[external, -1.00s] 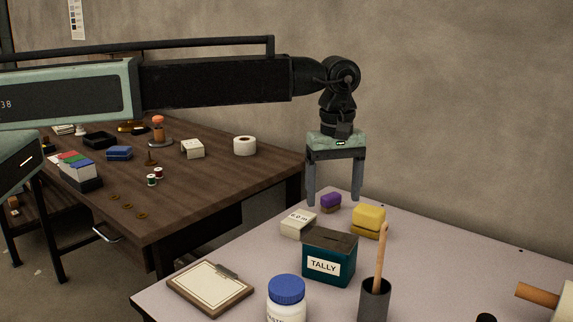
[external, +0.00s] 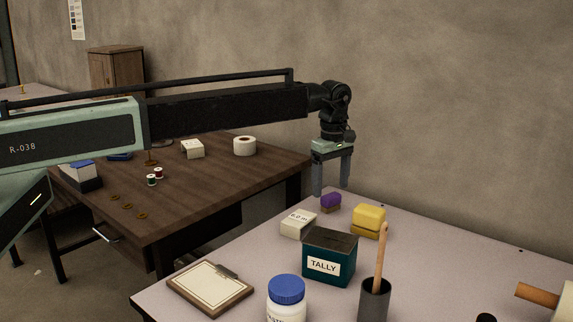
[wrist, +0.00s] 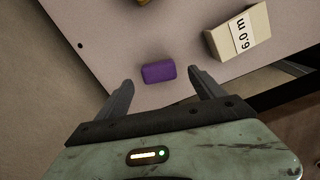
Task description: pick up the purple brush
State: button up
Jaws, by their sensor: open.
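The purple brush (external: 330,201) is a small purple block with a brown lower part, lying near the back left edge of the pale table. My gripper (external: 331,192) points down with its fingers apart, and it appears above the brush in the external view. In the wrist view the brush (wrist: 158,72) lies between and slightly beyond the open fingertips of my gripper (wrist: 160,85). Nothing is between the fingers, and the exact height above the table is hard to tell.
A cream box marked 6.0 m (external: 298,223) sits close to the brush, and a yellow block (external: 369,220) is on its right. A teal TALLY box (external: 329,258), a cup with a wooden handle (external: 375,300), a blue-lidded jar (external: 287,291) and a clipboard (external: 210,288) stand nearer.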

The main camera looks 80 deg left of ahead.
aim_at(331, 195)
notch_tip(331, 195, down, 5)
jog(key=b, duration=0.5)
jog(key=shift+w+f, duration=0.1)
jog(key=shift+f, duration=0.05)
jog(key=shift+r, duration=0.2)
jog(key=shift+c, duration=0.4)
jog(key=c, duration=1.4)
jog(key=shift+p, duration=0.3)
notch_tip(331, 195, up, 4)
jog(key=p, duration=0.3)
jog(key=shift+f, duration=0.25)
jog(key=s+d, duration=0.2)
jog(key=s, duration=0.3)
jog(key=s+d+r+p, duration=0.1)
jog(key=s+d, duration=0.1)
jog(key=s, duration=0.3)
jog(key=s+d, duration=0.2)
jog(key=s, duration=0.2)
jog(key=shift+s+d+r+p, duration=0.15)
jog(key=shift+s+r+p, duration=0.1)
jog(key=shift+s+p, duration=0.15)
